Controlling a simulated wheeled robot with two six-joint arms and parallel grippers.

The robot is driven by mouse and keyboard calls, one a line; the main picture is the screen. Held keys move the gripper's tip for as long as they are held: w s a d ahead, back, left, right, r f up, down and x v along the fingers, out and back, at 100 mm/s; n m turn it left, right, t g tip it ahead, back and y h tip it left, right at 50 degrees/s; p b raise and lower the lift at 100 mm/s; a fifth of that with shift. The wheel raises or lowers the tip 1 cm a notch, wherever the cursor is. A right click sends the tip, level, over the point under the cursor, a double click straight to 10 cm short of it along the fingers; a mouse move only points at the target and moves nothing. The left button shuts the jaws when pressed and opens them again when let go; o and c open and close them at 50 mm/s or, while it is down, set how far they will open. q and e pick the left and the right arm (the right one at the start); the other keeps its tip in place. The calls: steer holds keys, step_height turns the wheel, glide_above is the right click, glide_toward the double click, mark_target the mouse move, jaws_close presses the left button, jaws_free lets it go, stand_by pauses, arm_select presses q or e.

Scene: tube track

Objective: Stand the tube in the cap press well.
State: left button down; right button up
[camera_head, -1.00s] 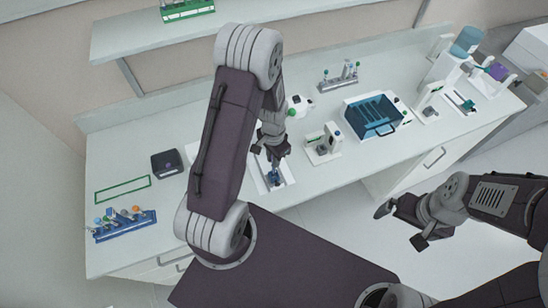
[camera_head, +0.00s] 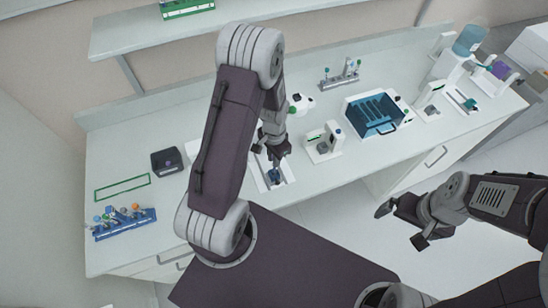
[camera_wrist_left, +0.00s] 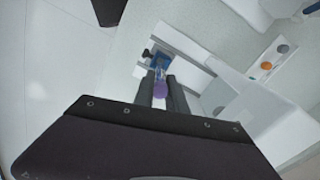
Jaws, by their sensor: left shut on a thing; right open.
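My left gripper (camera_head: 274,160) is over the front of the bench, pointing down. In the left wrist view its two fingers (camera_wrist_left: 160,92) are shut on a tube with a purple cap (camera_wrist_left: 160,89). Below the tube is a blue fixture (camera_wrist_left: 160,61) on a white base plate (camera_wrist_left: 187,45); the blue part also shows in the head view (camera_head: 274,175). I cannot tell whether the tube's lower end is inside the fixture; the gripper hides much of it. My right gripper (camera_head: 398,224) is open and empty, off the bench's front edge.
A small white device (camera_head: 323,144) stands right of the left gripper, with a blue tray (camera_head: 375,115) beyond it. A blue rack with several colored caps (camera_head: 124,224) and a black box (camera_head: 167,161) are at left. The bench between them is mostly clear.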

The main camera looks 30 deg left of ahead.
arm_select(q)
steer(key=shift+s+f, duration=0.1)
steer(key=shift+f, duration=0.1)
steer(key=shift+f, duration=0.15)
steer(key=shift+f+b, duration=0.5)
steer(key=shift+b, duration=0.05)
steer(key=shift+f, duration=0.15)
stand_by(0.4)
steer(key=shift+f+b, duration=0.4)
steer(key=shift+b, duration=0.05)
steer(key=shift+f, duration=0.1)
steer(key=c, duration=1.3)
jaws_free()
